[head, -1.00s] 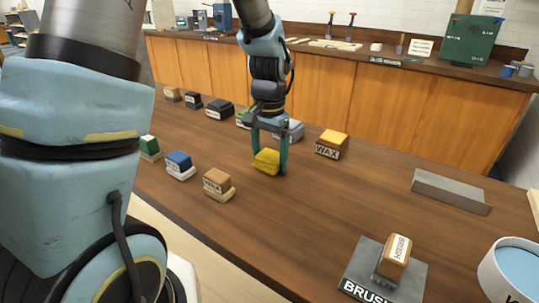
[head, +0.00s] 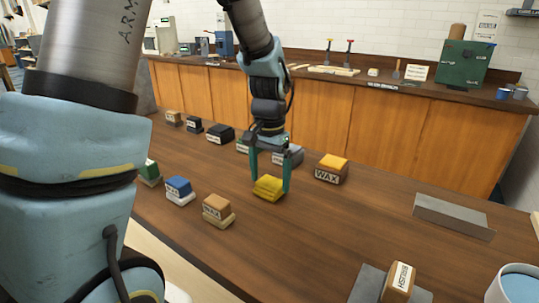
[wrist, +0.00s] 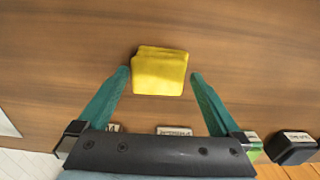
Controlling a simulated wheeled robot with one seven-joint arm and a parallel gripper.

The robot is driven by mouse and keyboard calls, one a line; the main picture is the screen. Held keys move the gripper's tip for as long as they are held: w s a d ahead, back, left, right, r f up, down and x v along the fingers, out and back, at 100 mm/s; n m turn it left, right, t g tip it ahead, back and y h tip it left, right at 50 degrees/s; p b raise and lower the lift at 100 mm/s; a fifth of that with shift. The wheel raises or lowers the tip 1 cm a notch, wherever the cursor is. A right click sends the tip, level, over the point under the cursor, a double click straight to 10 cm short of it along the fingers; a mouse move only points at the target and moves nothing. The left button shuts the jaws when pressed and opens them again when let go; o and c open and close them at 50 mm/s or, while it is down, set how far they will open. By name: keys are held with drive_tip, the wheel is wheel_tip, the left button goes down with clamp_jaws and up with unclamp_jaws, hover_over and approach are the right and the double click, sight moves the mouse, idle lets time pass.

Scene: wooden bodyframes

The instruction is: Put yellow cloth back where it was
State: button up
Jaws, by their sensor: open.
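The folded yellow cloth (head: 268,188) lies on the brown wooden table. My gripper (head: 271,189) is over it with its two teal fingers pointing down, one on each side of the cloth. In the wrist view the cloth (wrist: 160,72) sits between and slightly beyond the fingertips (wrist: 160,76). Gaps show between the cloth and both fingers there, so my gripper is open and holds nothing.
A WAX block with a yellow top (head: 332,168) stands right of the cloth. A tan block (head: 216,209) and a blue block (head: 179,188) stand at left front. Several blocks line the back. A grey bar (head: 453,215) lies at right; table between is clear.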

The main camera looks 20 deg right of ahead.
sight(270, 183)
wheel_tip(270, 183, up, 10)
drive_tip(key=shift+b, duration=0.45)
drive_tip(key=shift+s+r, duration=0.1)
